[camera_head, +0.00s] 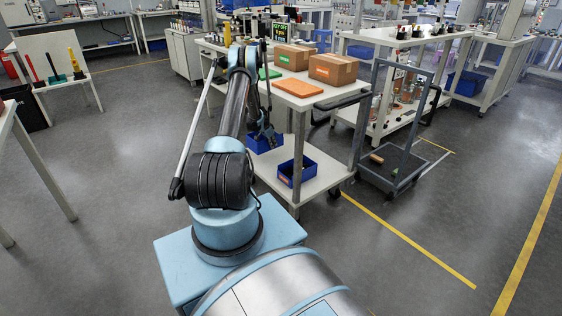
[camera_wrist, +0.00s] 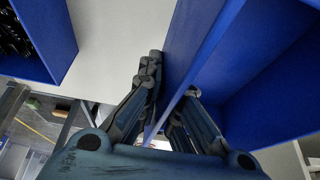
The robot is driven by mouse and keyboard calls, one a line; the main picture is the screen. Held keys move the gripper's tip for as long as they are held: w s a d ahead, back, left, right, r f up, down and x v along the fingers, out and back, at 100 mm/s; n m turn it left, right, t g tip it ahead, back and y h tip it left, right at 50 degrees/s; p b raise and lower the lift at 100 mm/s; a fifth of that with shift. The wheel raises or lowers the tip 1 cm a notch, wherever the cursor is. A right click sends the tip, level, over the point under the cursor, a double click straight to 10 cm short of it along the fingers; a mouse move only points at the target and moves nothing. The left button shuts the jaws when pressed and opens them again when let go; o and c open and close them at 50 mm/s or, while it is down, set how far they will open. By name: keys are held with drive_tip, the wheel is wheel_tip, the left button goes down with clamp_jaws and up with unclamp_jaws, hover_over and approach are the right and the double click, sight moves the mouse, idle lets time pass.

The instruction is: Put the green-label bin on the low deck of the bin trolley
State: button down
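The bin trolley (camera_head: 330,179) stands ahead of my arm. On its low deck, a blue bin (camera_head: 298,171) with an orange label sits toward the near side. A second blue bin (camera_head: 258,145) is at the left end of that deck, beneath my gripper (camera_head: 266,135). In the wrist view, one blue bin wall (camera_wrist: 205,50) passes between the fingers of my gripper (camera_wrist: 173,78), one finger on each side, with a visible gap. That bin's visible interior is empty. Its label is hidden, so its colour cannot be told. My gripper looks open.
On the top deck are two cardboard boxes (camera_head: 333,69), one green-labelled and one orange-labelled, plus an orange mat (camera_head: 298,88). Another blue bin (camera_wrist: 62,30) with dark parts lies left in the wrist view. A hand cart (camera_head: 400,165) stands right of the trolley.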

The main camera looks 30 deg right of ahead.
drive_tip(key=shift+f, duration=4.3)
drive_tip(key=shift+f, duration=0.1)
drive_tip(key=c, duration=1.8)
unclamp_jaws()
